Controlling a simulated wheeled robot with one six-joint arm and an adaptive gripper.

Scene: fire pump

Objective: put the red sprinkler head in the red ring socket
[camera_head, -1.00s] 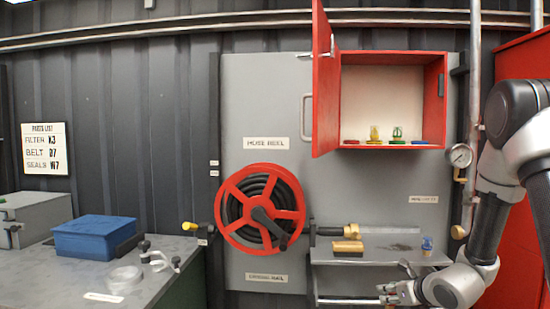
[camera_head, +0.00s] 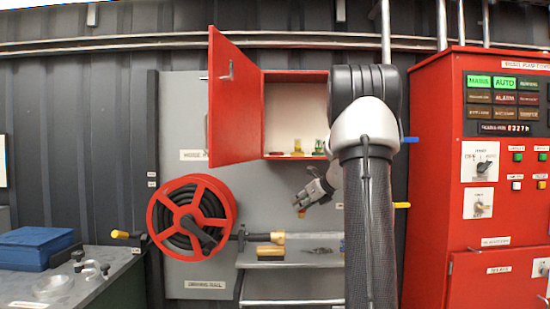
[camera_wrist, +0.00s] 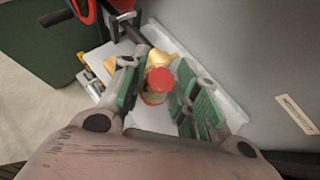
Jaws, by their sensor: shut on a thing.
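My gripper (camera_head: 308,198) is shut on the red sprinkler head (camera_head: 299,207), held in the air in front of the grey panel, below the open cabinet. In the wrist view the sprinkler head (camera_wrist: 186,75) shows its round red part between the green finger pads of my gripper (camera_wrist: 158,92). The red ring socket (camera_head: 275,153) lies on the cabinet floor at the left and looks empty. It is above and left of my gripper, well apart from it.
A yellow sprinkler head (camera_head: 297,146) and a green one (camera_head: 319,147) stand right of the red ring. The red cabinet door (camera_head: 235,105) stands open at the left. My arm hides the cabinet's right part. A shelf (camera_head: 290,262) with tools lies below.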

